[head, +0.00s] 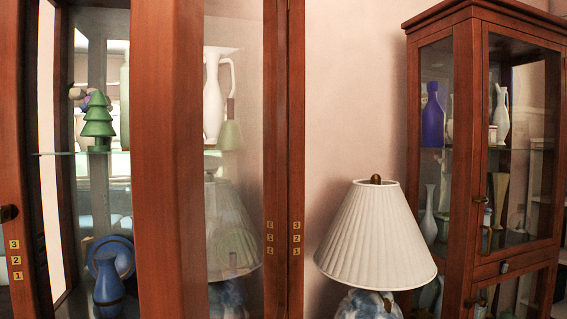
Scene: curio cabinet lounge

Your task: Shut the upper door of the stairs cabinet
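No label shows which cabinet is the stairs cabinet. A near wooden glass cabinet (168,160) fills the left side, cut off by the picture's edges. At its far left is an upright wooden door stile (16,130) with a dark knob (8,213) and small brass numbers. I cannot tell how far this door stands open. A farther glass cabinet (466,150) stands at the right. Its upper glass door (520,150), with a small knob (481,200), looks shut. My gripper is not in view.
A table lamp with a pleated white shade (376,235) stands between the cabinets, before a bare pink wall (350,90). In the near cabinet are a green tree figure (98,122), a blue vase (108,285) and a white pitcher (214,95). No floor shows.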

